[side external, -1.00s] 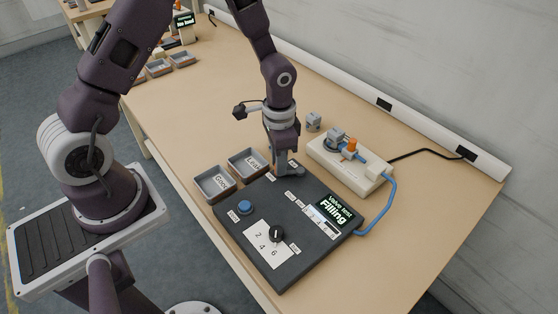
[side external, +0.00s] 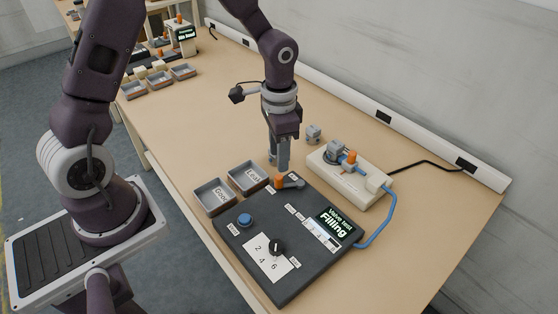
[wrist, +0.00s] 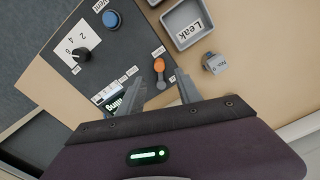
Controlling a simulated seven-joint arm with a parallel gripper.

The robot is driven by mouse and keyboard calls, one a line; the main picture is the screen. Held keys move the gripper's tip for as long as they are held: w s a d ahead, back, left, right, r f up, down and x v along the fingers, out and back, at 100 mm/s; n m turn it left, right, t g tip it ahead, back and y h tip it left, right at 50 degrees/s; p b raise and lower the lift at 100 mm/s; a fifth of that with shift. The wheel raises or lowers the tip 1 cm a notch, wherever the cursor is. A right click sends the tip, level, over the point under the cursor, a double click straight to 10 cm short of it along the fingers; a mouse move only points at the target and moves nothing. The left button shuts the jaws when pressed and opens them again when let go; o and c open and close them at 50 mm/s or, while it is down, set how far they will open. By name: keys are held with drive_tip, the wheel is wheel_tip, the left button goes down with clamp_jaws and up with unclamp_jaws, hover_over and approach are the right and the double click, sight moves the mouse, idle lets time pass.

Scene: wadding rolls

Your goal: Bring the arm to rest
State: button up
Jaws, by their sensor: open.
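My gripper (side external: 281,160) hangs point-down just above the far corner of the dark control panel (side external: 238,222). In the wrist view my gripper (wrist: 171,80) has its two fingers apart with nothing held between them. A small lever with an orange knob (side external: 279,182) lies on the panel below the fingertips. The knob also shows in the wrist view (wrist: 159,64), near one finger. It looks clear of the fingers. The panel's screen (side external: 336,218) reads "Valve test Filling".
Trays marked Good (side external: 212,207) and Leak (side external: 235,187) stand left of the panel. A cream test fixture (side external: 343,179) with a blue hose is at the right. A grey block (side external: 313,132) stands behind it. The panel carries a blue button (side external: 245,220) and black dial (side external: 276,246).

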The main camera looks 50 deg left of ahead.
wheel_tip(320, 180, up, 9)
drive_tip(key=s+n+t, duration=0.1)
drive_tip(key=s, duration=0.2)
drive_tip(key=s+r+n+t, duration=0.1)
drive_tip(key=s+r+t, duration=0.1)
drive_tip(key=s+r, duration=0.3)
drive_tip(key=s+d+r+n+t, duration=0.1)
drive_tip(key=s+r, duration=0.5)
drive_tip(key=s, duration=0.6)
drive_tip(key=shift+r+n+t, duration=0.15)
drive_tip(key=shift+n+t, duration=0.55)
drive_tip(key=shift+t, duration=0.1)
